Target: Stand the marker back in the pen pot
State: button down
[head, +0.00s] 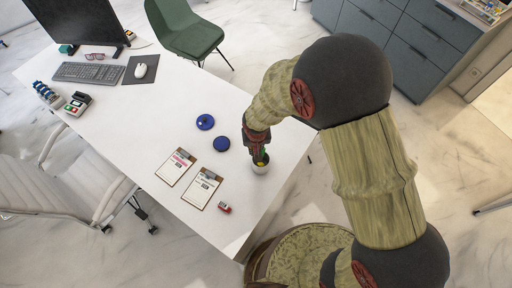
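The pen pot (260,170) is a small whitish cup standing near the right edge of the white desk. Something yellow-green shows at its mouth, and a thin green piece shows just above it, by my fingertips. I cannot tell for sure which of these is the marker. My gripper (258,156) points down directly over the pot, with its tips at or just above the rim. The fingers are small and partly hidden, so I cannot see whether they close on anything.
Two clipboards (201,188) and a small red item (224,208) lie left of the pot. Two blue round objects (221,144) lie behind them. A monitor (80,22), keyboard (88,73) and mouse (141,71) are at the far left. A small dark object (309,159) shows beyond the desk's right edge.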

jog(key=shift+f+b, duration=0.45)
jog(key=c, duration=1.8)
grip_release()
